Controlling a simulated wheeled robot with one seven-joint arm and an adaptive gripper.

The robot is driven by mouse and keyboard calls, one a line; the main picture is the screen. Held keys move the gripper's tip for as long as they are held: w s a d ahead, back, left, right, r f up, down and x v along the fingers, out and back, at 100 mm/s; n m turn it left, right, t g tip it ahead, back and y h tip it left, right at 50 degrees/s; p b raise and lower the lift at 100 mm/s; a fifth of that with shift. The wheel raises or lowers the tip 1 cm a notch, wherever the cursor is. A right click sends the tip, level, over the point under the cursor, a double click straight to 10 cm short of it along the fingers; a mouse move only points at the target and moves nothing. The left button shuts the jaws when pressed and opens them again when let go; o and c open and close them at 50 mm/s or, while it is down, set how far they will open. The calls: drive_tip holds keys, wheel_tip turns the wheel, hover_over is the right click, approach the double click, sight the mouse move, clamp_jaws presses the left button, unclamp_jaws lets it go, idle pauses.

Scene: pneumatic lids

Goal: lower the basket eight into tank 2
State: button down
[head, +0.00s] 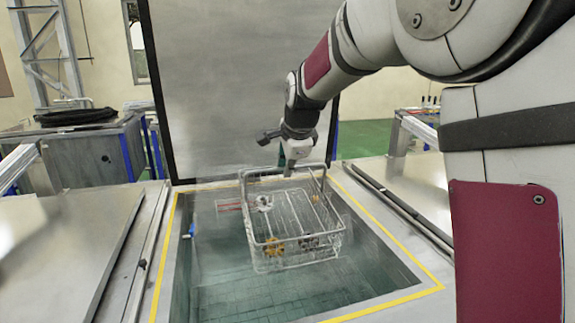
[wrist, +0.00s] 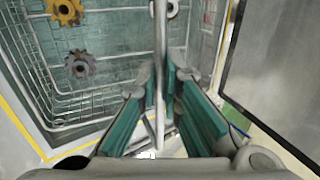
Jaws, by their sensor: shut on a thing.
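The wire basket (head: 303,241) hangs by its tall handle from my gripper (head: 291,162), over the open tank (head: 215,290) with the yellow-edged rim. The basket lies within the outline of the opening; I cannot tell whether its bottom touches the greenish liquid. Metal parts lie in it, among them a brass-coloured gear (head: 275,247). The wrist view shows this gear (wrist: 65,11) and a darker gear (wrist: 80,64) on the mesh. There the green-padded fingers of my gripper (wrist: 163,88) are shut on the handle bar (wrist: 160,50). No tank number is readable.
A large grey lid (head: 240,90) stands upright behind the opening. Metal decks with rails flank the tank, the left one (head: 75,250) bare. A metal cabinet (head: 85,155) with a black coil stands at the back left. Open liquid shows in front of the basket.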

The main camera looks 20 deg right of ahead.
wheel_tip(320, 180, down, 28)
drive_tip(key=g+b, duration=0.2)
drive_tip(key=b, duration=0.1)
drive_tip(key=shift+b, duration=0.4)
idle(3.0)
drive_tip(key=shift+f+b, duration=0.35)
drive_tip(key=shift+f, duration=0.45)
idle(0.7)
drive_tip(key=shift+s+f, duration=0.3)
drive_tip(key=shift+f, duration=0.35)
idle(0.5)
drive_tip(key=c, duration=1.7)
unclamp_jaws()
drive_tip(key=shift+w, duration=0.15)
